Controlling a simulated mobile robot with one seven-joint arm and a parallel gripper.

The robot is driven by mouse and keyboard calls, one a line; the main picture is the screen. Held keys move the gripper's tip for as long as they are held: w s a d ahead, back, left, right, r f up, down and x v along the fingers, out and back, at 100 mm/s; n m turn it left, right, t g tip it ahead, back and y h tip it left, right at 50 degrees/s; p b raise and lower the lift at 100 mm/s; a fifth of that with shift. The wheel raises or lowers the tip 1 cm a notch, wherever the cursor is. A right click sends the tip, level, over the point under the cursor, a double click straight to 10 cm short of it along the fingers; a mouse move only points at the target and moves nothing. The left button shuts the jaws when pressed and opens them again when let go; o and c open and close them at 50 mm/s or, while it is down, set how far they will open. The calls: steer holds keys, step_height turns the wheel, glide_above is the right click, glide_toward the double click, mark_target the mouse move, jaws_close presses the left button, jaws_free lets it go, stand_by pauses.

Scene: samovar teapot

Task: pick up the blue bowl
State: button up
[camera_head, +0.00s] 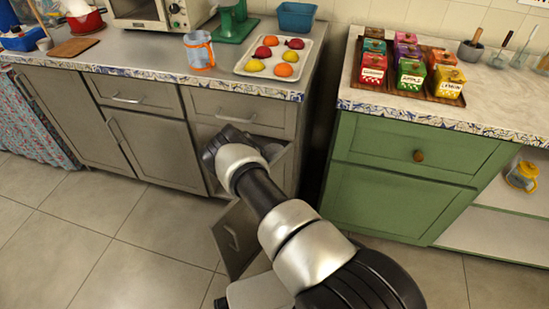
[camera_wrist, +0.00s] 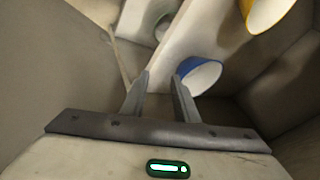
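The blue bowl (camera_wrist: 203,78) shows in the wrist view, lying on its side or tilted, with a white inside and a blue outer edge. It is just to the right of my gripper (camera_wrist: 163,77), whose two fingers are apart with nothing seen held between them. The right finger overlaps the bowl's left edge in the picture; I cannot tell whether they touch. In the head view my arm reaches down to the open grey cabinet, and the bowl and my fingertips are hidden there.
A yellow bowl (camera_wrist: 264,14) is beyond the blue one at upper right, beside a pale shelf board (camera_wrist: 196,35). Cabinet walls close in around my gripper. The open cabinet door (camera_head: 236,238) stands near my arm. A green cabinet (camera_head: 395,185) is to the right.

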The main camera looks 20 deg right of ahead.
steer(key=w+d+b, duration=0.1)
steer(key=d, duration=0.1)
steer(key=w+d+b, duration=0.1)
steer(key=w+d, duration=0.1)
steer(key=w+d+f, duration=0.1)
steer(key=d, duration=0.1)
steer(key=shift+w+b, duration=0.2)
steer(key=shift+b, duration=0.2)
steer(key=shift+c, duration=0.3)
jaws_close()
